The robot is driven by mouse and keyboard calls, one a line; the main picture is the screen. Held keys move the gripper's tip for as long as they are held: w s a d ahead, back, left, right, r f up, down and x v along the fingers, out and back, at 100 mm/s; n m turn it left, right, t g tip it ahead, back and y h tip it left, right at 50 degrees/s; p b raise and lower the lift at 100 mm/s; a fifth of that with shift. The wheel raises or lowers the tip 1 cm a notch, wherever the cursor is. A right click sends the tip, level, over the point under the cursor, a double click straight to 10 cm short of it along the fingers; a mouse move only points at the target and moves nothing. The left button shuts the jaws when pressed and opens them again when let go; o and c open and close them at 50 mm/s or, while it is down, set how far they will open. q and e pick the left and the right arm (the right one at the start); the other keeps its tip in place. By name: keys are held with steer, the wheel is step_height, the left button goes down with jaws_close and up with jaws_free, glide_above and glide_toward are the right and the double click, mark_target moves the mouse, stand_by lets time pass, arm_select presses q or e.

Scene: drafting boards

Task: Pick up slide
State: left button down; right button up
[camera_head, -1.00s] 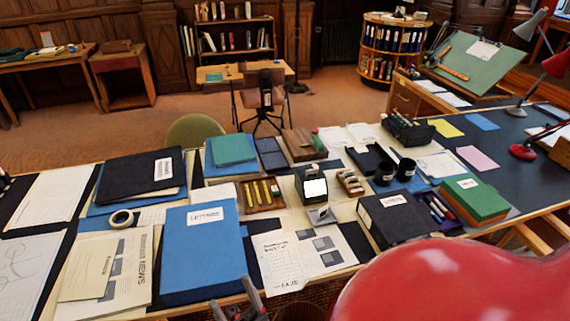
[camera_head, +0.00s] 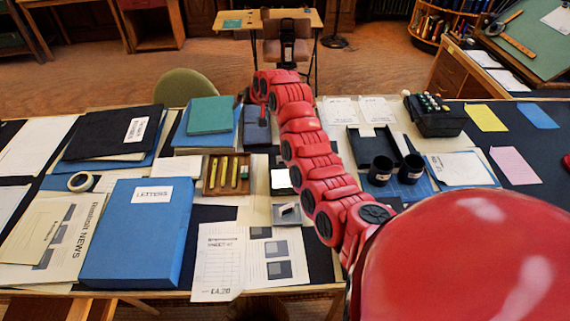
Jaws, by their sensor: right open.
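My right arm reaches from the lower right up across the desk. Its gripper (camera_head: 243,98) is at the far end, small and partly hidden, above the back of the desk near a green book (camera_head: 210,115). It is open, and I see nothing held in it. I cannot single out a slide for certain. A small dark device with a lit white screen (camera_head: 281,179) stands mid-desk, just left of my arm. A small grey piece (camera_head: 287,213) lies in front of it. My arm covers the desk just right of the device. My left gripper is not in view.
A wooden tray with yellow sticks (camera_head: 226,175) is left of the device. A blue letters box (camera_head: 138,232) fills the front left. Two black cups (camera_head: 380,170) stand right of my arm. Printed sheets (camera_head: 219,262) lie in front. A green chair (camera_head: 187,86) is behind the desk.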

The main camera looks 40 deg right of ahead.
steer(key=s+d+r+g, duration=0.1)
steer(key=s+d+g, duration=0.15)
steer(key=s, duration=0.45)
steer(key=s+d+r+g, duration=0.15)
steer(key=s+g, duration=0.25)
steer(key=s, duration=0.4)
steer(key=shift+g, duration=0.25)
steer(key=f, duration=0.3)
steer(key=w+f, duration=0.1)
steer(key=f, duration=0.3)
steer(key=w+f, duration=0.1)
steer(key=f, duration=0.3)
steer(key=shift+d+f+b, duration=0.1)
steer(key=shift+f+b, duration=0.05)
steer(key=shift+b, duration=0.15)
steer(key=shift+f+p, duration=0.3)
steer(key=shift+f, duration=0.05)
steer(key=f, duration=0.1)
steer(key=f+p, duration=0.1)
steer(key=f, duration=0.1)
steer(key=shift+w+d, duration=0.15)
steer(key=shift+w, duration=0.05)
steer(key=shift+w+f+h+p, duration=0.15)
steer(key=shift+f+h+p, duration=0.15)
steer(key=shift+f, duration=0.5)
steer(key=shift+c, duration=0.2)
steer(key=c, duration=1.5)
steer(key=shift+o, duration=0.2)
